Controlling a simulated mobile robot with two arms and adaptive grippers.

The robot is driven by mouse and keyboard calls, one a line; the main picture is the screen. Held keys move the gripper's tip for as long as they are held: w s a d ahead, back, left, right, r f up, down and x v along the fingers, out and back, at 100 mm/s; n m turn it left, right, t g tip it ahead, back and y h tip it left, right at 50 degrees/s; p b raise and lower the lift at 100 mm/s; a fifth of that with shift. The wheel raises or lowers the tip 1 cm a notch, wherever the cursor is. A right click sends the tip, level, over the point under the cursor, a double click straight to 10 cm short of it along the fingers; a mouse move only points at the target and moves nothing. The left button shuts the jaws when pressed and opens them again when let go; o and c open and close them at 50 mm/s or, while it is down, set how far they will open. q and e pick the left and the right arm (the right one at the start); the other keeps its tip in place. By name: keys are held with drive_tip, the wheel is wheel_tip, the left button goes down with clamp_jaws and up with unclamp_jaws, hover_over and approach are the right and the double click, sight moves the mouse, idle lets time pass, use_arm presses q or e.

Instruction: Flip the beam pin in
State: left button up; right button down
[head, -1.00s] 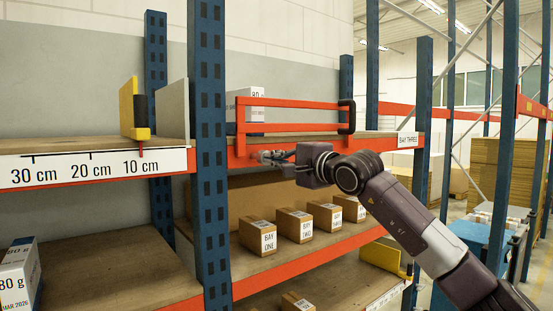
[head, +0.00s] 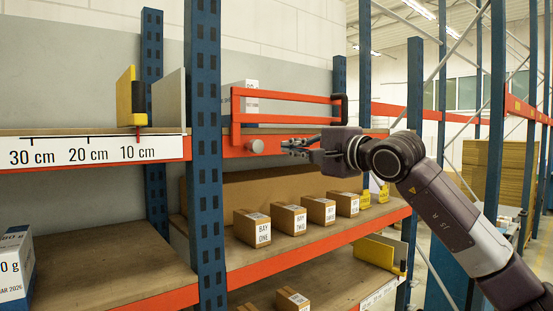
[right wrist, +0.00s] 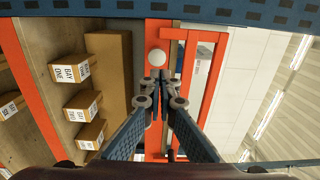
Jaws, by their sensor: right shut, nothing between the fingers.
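The beam pin (head: 255,146) shows as a round grey knob on the orange beam (head: 222,149), just right of the blue upright. In the right wrist view the pin (right wrist: 157,58) is a pale disc just beyond my fingertips. My right gripper (head: 285,146) is to the right of the pin with a visible gap, at about the same height. Its fingers are together and empty, as the right wrist view also shows (right wrist: 158,80). I cannot tell from the knob's face how far in the pin sits. My left gripper is not in view.
An orange barred gate (head: 285,95) with a black handle stands above the beam, close over my gripper. Small labelled boxes (head: 289,219) line the shelf below. The blue upright (head: 205,150) stands left of the pin. A yellow-edged divider (head: 127,97) stands on the left shelf.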

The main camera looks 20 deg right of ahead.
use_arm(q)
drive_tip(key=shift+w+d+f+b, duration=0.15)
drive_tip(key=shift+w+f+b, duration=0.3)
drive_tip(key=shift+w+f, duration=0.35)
use_arm(e)
drive_tip(key=shift+f+v, duration=0.25)
drive_tip(key=shift+v, duration=1.05)
